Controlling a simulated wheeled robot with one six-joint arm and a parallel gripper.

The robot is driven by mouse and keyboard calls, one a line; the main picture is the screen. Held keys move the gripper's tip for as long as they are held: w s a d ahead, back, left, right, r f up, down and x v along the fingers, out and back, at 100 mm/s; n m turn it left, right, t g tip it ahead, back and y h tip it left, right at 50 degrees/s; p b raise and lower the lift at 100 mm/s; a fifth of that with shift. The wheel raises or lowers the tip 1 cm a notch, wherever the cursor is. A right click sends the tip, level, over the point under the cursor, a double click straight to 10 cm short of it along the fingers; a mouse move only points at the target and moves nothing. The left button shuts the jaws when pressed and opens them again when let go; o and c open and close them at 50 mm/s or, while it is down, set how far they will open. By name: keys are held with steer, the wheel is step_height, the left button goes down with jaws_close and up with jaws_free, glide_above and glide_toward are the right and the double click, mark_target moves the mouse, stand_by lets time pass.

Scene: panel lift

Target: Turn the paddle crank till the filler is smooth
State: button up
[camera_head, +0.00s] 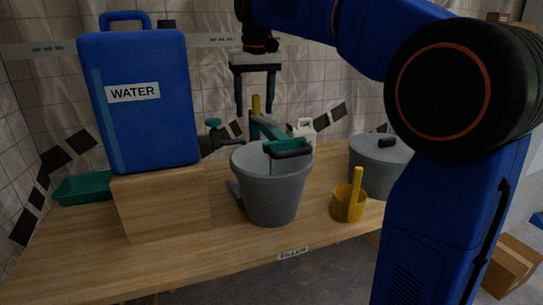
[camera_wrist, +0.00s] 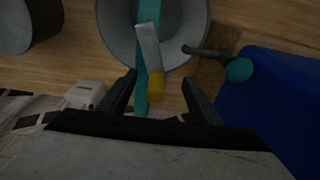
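The paddle crank has a grey arm (camera_wrist: 149,46) ending in an upright yellow handle (camera_head: 256,105), on a teal frame (camera_head: 267,130) over the grey bucket (camera_head: 270,190). My gripper (camera_head: 254,113) points down at the crank, its fingers apart. In the wrist view the yellow handle (camera_wrist: 156,82) lies between my open fingers (camera_wrist: 158,82), with a gap on each side. Neither finger appears to touch it. The bucket's inside (camera_wrist: 182,35) shows partly in the wrist view as dull grey; the filler's texture cannot be told.
A blue water container (camera_head: 140,120) stands on a wooden block (camera_head: 160,205); its tap with a teal knob (camera_head: 213,122) reaches towards the bucket. A yellow scoop (camera_head: 348,205), a lidded grey bucket (camera_head: 375,160) and a white jug (camera_head: 305,127) stand right. The table front is clear.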

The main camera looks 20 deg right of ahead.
steer(key=o, duration=0.4)
steer(key=shift+c, duration=0.2)
steer(key=shift+r, duration=0.15)
steer(key=shift+r, duration=4.4)
